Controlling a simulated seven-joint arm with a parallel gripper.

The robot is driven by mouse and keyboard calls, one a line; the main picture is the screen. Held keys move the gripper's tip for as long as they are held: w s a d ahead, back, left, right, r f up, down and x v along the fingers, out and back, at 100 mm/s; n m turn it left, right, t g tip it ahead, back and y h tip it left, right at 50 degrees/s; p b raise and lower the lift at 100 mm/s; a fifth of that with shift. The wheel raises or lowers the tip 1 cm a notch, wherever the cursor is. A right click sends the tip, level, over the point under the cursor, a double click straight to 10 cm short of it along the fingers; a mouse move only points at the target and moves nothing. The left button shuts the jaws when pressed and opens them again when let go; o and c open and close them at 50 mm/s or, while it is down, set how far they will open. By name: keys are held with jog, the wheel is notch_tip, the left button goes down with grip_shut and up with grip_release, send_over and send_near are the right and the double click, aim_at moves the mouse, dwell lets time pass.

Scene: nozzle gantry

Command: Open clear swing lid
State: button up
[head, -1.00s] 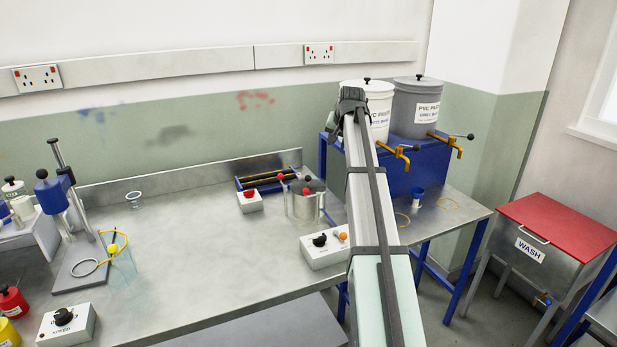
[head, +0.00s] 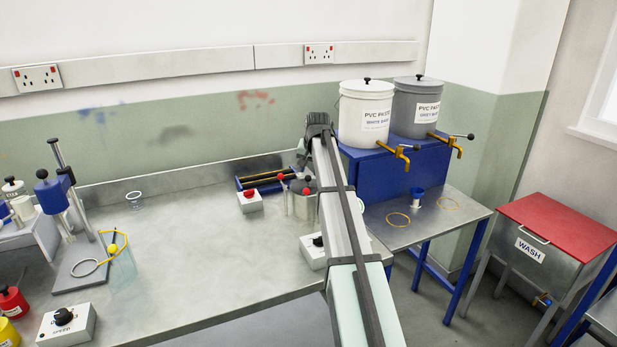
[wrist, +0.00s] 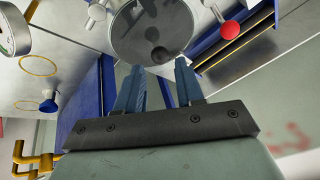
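A metal round pot (head: 299,206) stands on the bench, with red ball knobs at its top and its right part hidden by my arm. In the wrist view its round top (wrist: 135,25) is at the upper middle, dark and shiny. I cannot clearly tell a clear lid from the surface beneath. The head view hides the fingers.
Paste buckets with yellow taps stand on a blue stand (head: 385,172) at right. The bench's middle (head: 190,230) is clear.

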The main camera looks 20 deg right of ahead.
aim_at(308, 176)
jog(key=shift+x, duration=2.45)
grip_shut()
